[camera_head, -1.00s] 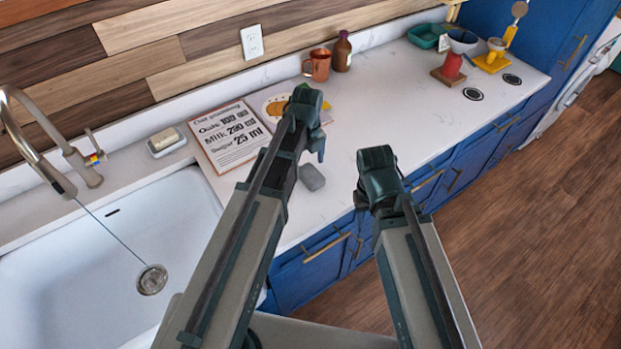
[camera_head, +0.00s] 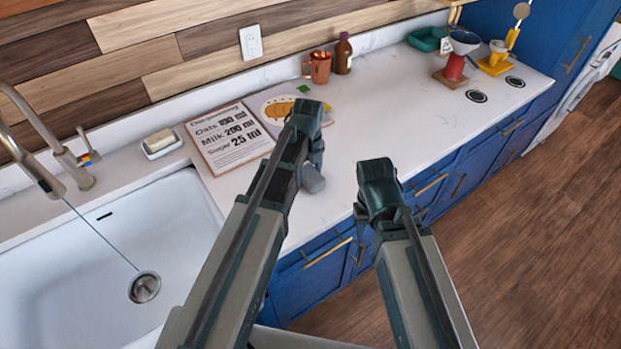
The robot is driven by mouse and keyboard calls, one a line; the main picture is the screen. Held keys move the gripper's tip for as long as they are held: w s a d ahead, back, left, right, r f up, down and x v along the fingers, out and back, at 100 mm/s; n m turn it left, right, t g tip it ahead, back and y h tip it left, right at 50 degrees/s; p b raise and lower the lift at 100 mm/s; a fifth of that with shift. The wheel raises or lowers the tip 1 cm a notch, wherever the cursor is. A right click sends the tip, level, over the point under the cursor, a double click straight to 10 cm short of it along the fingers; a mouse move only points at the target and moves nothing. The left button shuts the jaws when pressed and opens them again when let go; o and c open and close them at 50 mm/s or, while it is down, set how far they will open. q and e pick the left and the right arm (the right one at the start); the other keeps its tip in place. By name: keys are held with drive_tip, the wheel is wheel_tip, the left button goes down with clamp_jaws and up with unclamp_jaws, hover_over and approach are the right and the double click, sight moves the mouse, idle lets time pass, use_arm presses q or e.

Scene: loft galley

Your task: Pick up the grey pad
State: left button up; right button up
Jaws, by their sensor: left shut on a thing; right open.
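The grey pad (camera_head: 312,180) is a small rounded block at the front part of the white counter, right of the recipe book. My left gripper (camera_head: 317,164) is over it and shut on its upper end. The fingers hide part of the pad, and I cannot tell whether it touches the counter. My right gripper (camera_head: 366,222) is open and empty, near the counter's front edge, to the right of the pad.
An open recipe book (camera_head: 228,138) lies behind my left arm. A copper mug (camera_head: 318,67) and a brown bottle (camera_head: 343,55) stand at the wall. The sink (camera_head: 60,265) is at left. The counter's middle right is clear.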

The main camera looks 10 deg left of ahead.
sight(309, 172)
use_arm(q)
drive_tip(key=c, duration=0.4)
drive_tip(key=shift+c, duration=0.2)
wheel_tip(309, 172, up, 10)
drive_tip(key=p, duration=1)
drive_tip(key=o, duration=0.8)
drive_tip(key=c, duration=0.7)
wheel_tip(309, 172, down, 6)
drive_tip(key=b, duration=0.5)
drive_tip(key=shift+r+b, duration=0.15)
drive_tip(key=shift+b, duration=0.2)
drive_tip(key=shift+r, duration=0.1)
